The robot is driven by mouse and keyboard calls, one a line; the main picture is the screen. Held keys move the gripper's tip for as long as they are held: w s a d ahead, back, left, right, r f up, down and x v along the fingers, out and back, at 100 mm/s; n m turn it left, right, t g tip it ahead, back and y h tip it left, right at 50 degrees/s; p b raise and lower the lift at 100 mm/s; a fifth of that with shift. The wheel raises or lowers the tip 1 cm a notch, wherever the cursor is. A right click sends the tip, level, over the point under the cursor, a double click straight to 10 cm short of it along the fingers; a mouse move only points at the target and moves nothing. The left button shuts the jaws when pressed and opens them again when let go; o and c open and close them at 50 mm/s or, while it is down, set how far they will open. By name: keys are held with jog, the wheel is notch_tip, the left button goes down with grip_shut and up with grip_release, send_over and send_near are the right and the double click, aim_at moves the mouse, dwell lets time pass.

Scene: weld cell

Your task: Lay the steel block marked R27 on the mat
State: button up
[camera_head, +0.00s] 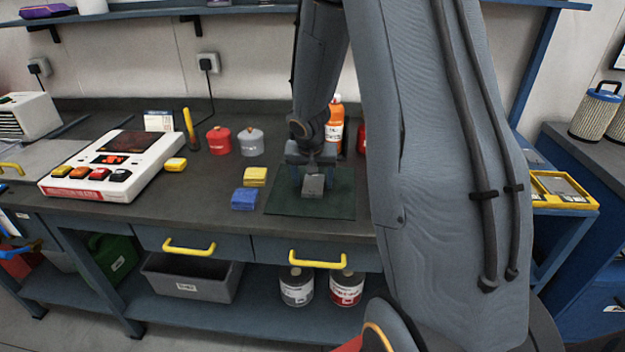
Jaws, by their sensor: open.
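A small grey steel block (313,186) shows on the dark green mat (338,206) on the bench. Its marking is too small to read, so I cannot tell if it is R27. My gripper (311,166) is open, pointing down just behind and above the block. I cannot tell whether its fingers touch the block. My arm hides the right edge of the mat.
A yellow block (255,177) and a blue block (244,199) lie left of the mat. A red canister (219,140), a grey canister (250,142) and an orange bottle (335,124) stand behind. A white control console (113,165) sits further left.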

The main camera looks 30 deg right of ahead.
jog(key=v, duration=1.1)
jog(key=s+a+f+n+g+y, duration=0.1)
jog(key=s+a+f+n, duration=0.1)
jog(key=s+a, duration=0.5)
jog(key=s+a+f+n+g+y, duration=0.1)
jog(key=s+a+f+n, duration=0.1)
jog(key=s+a+n, duration=0.2)
jog(key=s+a+b, duration=0.1)
jog(key=s+a, duration=0.2)
jog(key=s, duration=0.4)
jog(key=shift+s+a+f+n, duration=0.2)
jog(key=shift+a+f+n, duration=0.05)
jog(key=shift+n, duration=0.15)
